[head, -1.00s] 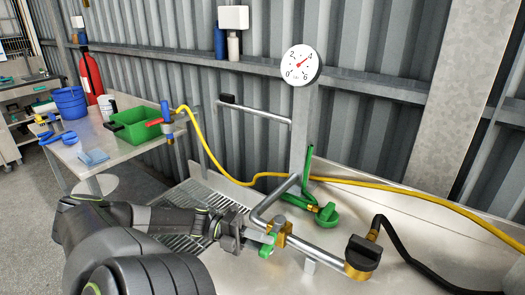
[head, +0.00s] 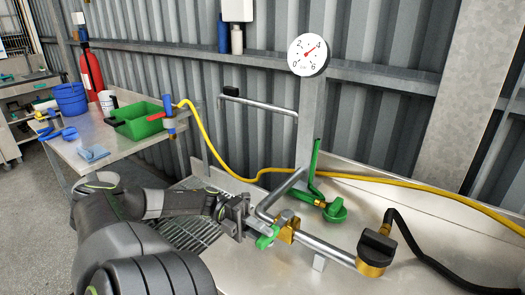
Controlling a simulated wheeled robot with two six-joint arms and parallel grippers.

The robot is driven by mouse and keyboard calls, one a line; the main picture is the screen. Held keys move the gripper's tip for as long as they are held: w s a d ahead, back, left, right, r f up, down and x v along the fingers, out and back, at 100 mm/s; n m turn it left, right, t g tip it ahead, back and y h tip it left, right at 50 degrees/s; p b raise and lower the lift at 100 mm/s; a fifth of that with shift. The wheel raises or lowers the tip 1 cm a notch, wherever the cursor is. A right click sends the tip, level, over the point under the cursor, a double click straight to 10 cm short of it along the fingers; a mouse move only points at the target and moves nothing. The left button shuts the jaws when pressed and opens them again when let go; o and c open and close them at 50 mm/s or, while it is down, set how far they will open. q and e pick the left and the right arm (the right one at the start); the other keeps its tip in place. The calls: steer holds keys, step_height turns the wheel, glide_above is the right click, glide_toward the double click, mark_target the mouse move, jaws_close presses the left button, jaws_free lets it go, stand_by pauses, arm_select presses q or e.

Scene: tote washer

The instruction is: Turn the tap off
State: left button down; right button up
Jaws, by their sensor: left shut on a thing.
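A tap with a brass body (head: 287,228) sits on the metal pipe in the middle of the head view. Its small green handle (head: 268,239) sticks out to the left of the body. My left gripper (head: 260,231) reaches in from the left and is shut on this green handle. Its fingers hide part of the handle. My right gripper is not in view.
A second green handle (head: 338,210) and a black knob (head: 377,246) on brass stand to the right. A yellow hose (head: 400,183) runs along the wall behind. A pressure gauge (head: 308,55) hangs above. A green bin (head: 140,121) stands on the left table.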

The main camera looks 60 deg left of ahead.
arm_select(q)
steer(key=c, duration=1.5)
jaws_free()
steer(key=shift+a, duration=0.15)
steer(key=b+v, duration=0.7)
steer(key=v, duration=1)
steer(key=shift+a+f+b, duration=0.1)
steer(key=shift+a+b, duration=0.05)
steer(key=shift+b, duration=0.15)
